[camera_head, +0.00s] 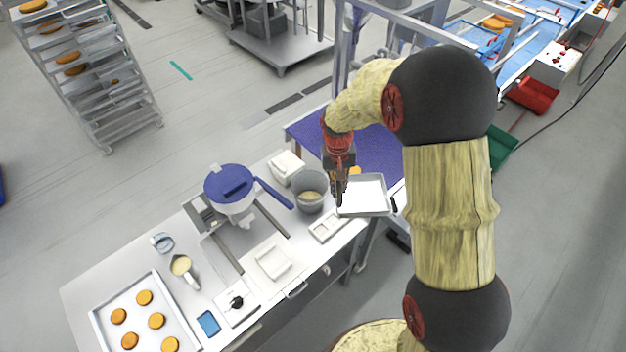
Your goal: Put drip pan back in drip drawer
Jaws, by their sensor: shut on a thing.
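A shallow pale metal pan with a raised rim, which looks like the drip pan (375,211), is at the right end of the steel worktable, beside the blue surface. My gripper (339,201) points down at the pan's left edge, with its fingers shut on that edge. The pan looks roughly level; I cannot tell whether it touches anything below. A handle (296,291) shows on the table's front side and may belong to the drip drawer. I cannot make out an open drawer.
The worktable holds a grey bucket (310,187), a blue-topped funnel (231,186), a small white tray (328,226), a jug (183,268) and a baking tray (101,314) of several rounds. A loaded rack (103,115) stands at the upper left. Open floor lies in front.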

